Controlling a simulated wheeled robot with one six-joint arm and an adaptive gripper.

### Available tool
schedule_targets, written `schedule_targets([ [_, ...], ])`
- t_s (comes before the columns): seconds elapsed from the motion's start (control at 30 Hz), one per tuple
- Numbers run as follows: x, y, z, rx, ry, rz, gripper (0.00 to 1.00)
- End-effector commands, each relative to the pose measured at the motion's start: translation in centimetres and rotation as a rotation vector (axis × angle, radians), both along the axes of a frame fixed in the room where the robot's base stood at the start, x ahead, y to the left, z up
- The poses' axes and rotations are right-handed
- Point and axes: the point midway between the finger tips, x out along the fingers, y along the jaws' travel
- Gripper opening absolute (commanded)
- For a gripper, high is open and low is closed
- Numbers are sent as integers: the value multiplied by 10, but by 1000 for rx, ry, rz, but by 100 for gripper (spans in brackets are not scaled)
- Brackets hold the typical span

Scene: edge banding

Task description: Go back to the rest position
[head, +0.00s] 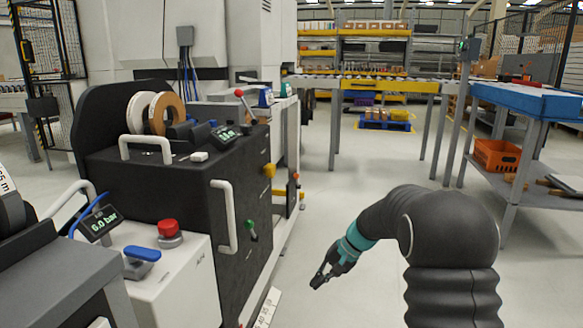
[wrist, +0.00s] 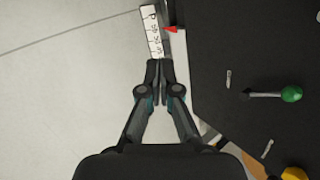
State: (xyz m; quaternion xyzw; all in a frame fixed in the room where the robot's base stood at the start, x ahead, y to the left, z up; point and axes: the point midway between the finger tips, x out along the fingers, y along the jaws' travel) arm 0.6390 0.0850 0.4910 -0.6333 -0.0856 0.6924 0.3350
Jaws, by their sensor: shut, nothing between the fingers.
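My gripper (head: 322,277) hangs at the end of my dark arm with teal bands, over the open floor to the right of the black machine (head: 178,205). In the wrist view my gripper (wrist: 160,66) has its two fingers together, with nothing held. Beyond the fingertips in the wrist view is a white scale strip (wrist: 151,32) with dark markings and a red pointer (wrist: 171,29) beside it. The strip (head: 268,308) also shows low in the head view, at the machine's foot.
A red button (head: 168,228) and a 6.0 bar display (head: 101,222) are at left. A blue-topped bench (head: 530,100) stands right. The floor between is clear.

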Motion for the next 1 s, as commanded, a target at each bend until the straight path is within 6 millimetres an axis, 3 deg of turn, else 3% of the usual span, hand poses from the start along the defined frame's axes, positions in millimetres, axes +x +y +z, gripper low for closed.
schedule_targets([
  [0.1, -41, -13, 23, -103, -22, 34, 0],
  [0.5, -167, -55, 79, -397, -132, 148, 0],
  [1.0, -299, -88, 130, -642, -337, 245, 0],
])
